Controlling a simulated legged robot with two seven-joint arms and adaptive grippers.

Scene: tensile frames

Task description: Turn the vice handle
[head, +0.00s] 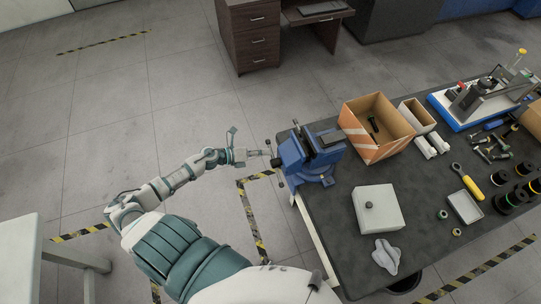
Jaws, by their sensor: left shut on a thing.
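A blue bench vice (312,152) is fixed at the left edge of the dark workbench. Its thin handle bar (270,149) sticks out on the vice's left side, over the floor. My left arm reaches in from the lower left, and my left gripper (258,154) is at the handle, shut on it. The fingers are small here, so the exact contact is hard to see. My right gripper is not in view.
On the workbench (345,240) are an open cardboard box (376,128), a white box (378,208), a crumpled cloth (386,256), a yellow-handled tool (467,181) and several black spools. A white table (22,255) stands at lower left. The floor around my left arm is clear.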

